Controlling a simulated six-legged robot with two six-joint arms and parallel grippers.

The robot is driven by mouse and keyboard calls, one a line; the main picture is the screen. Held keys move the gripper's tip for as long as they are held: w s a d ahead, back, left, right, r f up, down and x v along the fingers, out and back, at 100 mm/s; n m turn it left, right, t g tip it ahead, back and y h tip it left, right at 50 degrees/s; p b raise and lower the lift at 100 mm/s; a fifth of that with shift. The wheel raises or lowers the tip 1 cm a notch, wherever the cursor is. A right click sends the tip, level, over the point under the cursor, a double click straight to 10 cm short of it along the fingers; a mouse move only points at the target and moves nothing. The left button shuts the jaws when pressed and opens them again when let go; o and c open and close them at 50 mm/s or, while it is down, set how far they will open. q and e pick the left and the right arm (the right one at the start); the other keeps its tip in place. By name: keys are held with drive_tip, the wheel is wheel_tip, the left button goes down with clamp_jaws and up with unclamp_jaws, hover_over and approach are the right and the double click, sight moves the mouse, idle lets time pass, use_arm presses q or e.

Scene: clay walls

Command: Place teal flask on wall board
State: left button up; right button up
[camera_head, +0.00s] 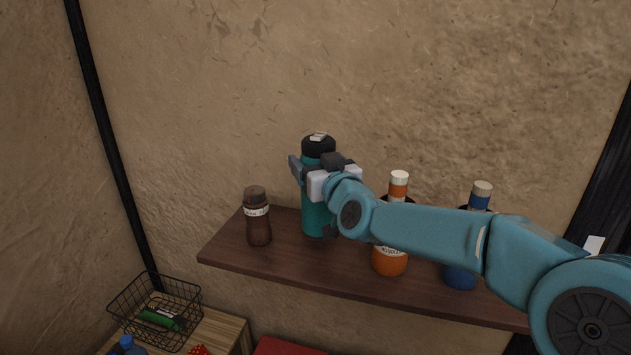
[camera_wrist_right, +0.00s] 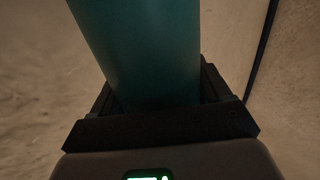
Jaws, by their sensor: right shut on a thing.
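The teal flask (camera_head: 314,218) with a black lid stands upright at the wall board (camera_head: 280,273), a brown wooden shelf on the clay wall. Its base appears at the board's surface, but I cannot tell whether it touches. My right gripper (camera_head: 312,172) is shut around the flask's upper body, below the lid. In the right wrist view the teal flask (camera_wrist_right: 145,50) fills the space between the dark fingers of the gripper (camera_wrist_right: 160,105). My arm hides part of the flask's right side. My left gripper is in neither view.
A brown bottle (camera_head: 258,222) stands left of the flask on the board. An orange bottle (camera_head: 390,262) and a blue bottle (camera_head: 461,275) stand to the right, partly behind my arm. Below left, a black wire basket (camera_head: 150,315) sits on a wooden surface.

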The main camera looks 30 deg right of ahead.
wheel_tip(320, 180, down, 3)
drive_tip(key=shift+w+f, duration=0.1)
drive_tip(key=o, duration=1.4)
drive_tip(key=shift+w+d+f, duration=0.15)
drive_tip(key=shift+w+f, duration=0.05)
drive_tip(key=shift+f, duration=0.05)
drive_tip(key=o, duration=0.4)
drive_tip(key=shift+w, duration=0.2)
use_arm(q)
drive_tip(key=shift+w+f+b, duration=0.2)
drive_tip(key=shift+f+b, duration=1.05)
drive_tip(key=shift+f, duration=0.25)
use_arm(e)
drive_tip(key=s+a, duration=0.2)
drive_tip(key=s, duration=1)
drive_tip(key=shift+a+r, duration=0.2)
drive_tip(key=shift+a, duration=0.05)
